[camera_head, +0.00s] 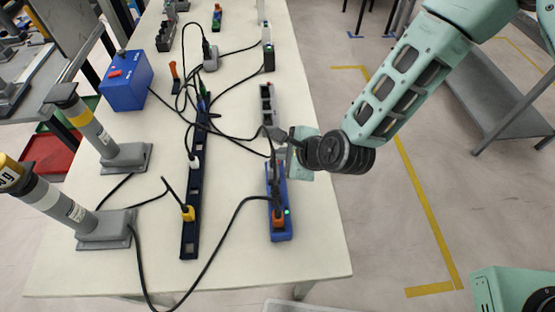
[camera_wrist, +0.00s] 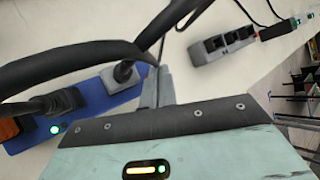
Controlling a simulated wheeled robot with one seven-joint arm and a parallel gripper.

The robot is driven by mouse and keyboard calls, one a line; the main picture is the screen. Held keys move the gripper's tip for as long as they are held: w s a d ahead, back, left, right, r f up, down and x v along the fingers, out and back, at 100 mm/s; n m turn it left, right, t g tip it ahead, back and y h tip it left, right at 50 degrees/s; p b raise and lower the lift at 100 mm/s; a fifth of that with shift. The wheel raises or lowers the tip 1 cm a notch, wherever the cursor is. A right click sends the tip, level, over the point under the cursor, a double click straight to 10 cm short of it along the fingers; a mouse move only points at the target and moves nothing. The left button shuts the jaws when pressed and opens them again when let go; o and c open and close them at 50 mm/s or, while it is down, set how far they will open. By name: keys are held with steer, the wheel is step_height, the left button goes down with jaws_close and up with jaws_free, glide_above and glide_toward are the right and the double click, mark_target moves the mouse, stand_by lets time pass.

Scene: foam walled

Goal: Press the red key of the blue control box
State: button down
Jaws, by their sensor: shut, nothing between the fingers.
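The blue control box (camera_head: 126,84) stands at the left side of the white table in the head view. My gripper (camera_head: 279,142) is near the table's right edge, well to the right of the box. It is shut and empty. In the wrist view the closed grey fingers (camera_wrist: 158,86) are beside a blue power strip (camera_wrist: 88,105); I cannot tell whether they touch it. The box is out of the wrist view.
Between gripper and box lie several black cables and a long black power strip (camera_head: 191,224). A grey socket strip (camera_head: 267,104) lies behind the gripper. Two upright cylinders on grey bases (camera_head: 127,158) (camera_head: 105,230) stand at the left. The front right table corner is clear.

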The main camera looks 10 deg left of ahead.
steer(key=shift+f, duration=0.15)
stand_by(0.4)
steer(key=shift+f+b, duration=0.3)
steer(key=shift+b, duration=0.05)
steer(key=shift+f+b, duration=0.4)
steer(key=shift+f, duration=0.1)
stand_by(0.6)
steer(key=shift+r, duration=0.2)
steer(key=shift+r+p, duration=0.65)
steer(key=shift+r, duration=0.1)
step_height(320, 180, up, 5)
steer(key=p, duration=0.3)
steer(key=shift+p, duration=0.35)
stand_by(0.7)
